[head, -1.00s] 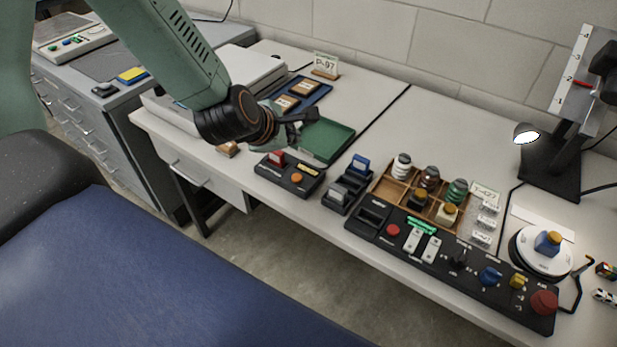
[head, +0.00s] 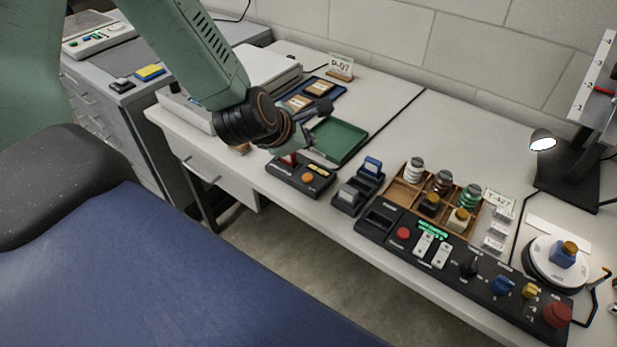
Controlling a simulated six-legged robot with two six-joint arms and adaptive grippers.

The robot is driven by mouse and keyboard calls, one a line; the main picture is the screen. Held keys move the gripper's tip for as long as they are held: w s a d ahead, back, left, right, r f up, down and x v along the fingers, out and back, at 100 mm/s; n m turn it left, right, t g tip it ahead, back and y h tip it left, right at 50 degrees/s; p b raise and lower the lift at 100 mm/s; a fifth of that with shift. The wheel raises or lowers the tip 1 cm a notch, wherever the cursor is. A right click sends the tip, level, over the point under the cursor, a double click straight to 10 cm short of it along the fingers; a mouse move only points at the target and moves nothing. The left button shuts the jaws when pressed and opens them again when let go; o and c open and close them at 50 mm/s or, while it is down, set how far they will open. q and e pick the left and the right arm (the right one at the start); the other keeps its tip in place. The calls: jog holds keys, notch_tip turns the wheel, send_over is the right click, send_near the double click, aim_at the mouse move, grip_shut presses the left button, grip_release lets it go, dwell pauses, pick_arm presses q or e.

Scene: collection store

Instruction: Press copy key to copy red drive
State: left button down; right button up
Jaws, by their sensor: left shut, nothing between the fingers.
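The black copier (head: 292,182) sits near the front edge of the table. The red drive (head: 288,160) stands in its slot at the back left, partly covered by my gripper. The orange round key (head: 307,178) is on its top, in front of a small yellow display (head: 318,168). My left gripper (head: 309,143) is shut and empty, above and behind the copier. I cannot tell its exact height or whether it touches the drive. It appears apart from the orange key. My right gripper is not in view.
A green tray (head: 350,151) lies behind the copier. A dark holder with a blue drive (head: 372,166) stands to its right. Further right are a wooden box of bobbins (head: 397,196), a black control panel (head: 468,287) and a lamp (head: 543,143).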

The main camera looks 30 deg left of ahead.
pick_arm(q)
jog(key=b, duration=0.5)
send_over(306, 179)
notch_tip(306, 179, down, 6)
jog(key=shift+f, duration=0.1)
jog(key=shift+a+f+b, duration=0.1)
jog(key=shift+f+b, duration=0.75)
jog(key=shift+f, duration=0.05)
dwell(0.4)
jog(key=shift+f+b, duration=0.4)
jog(key=shift+b, duration=0.1)
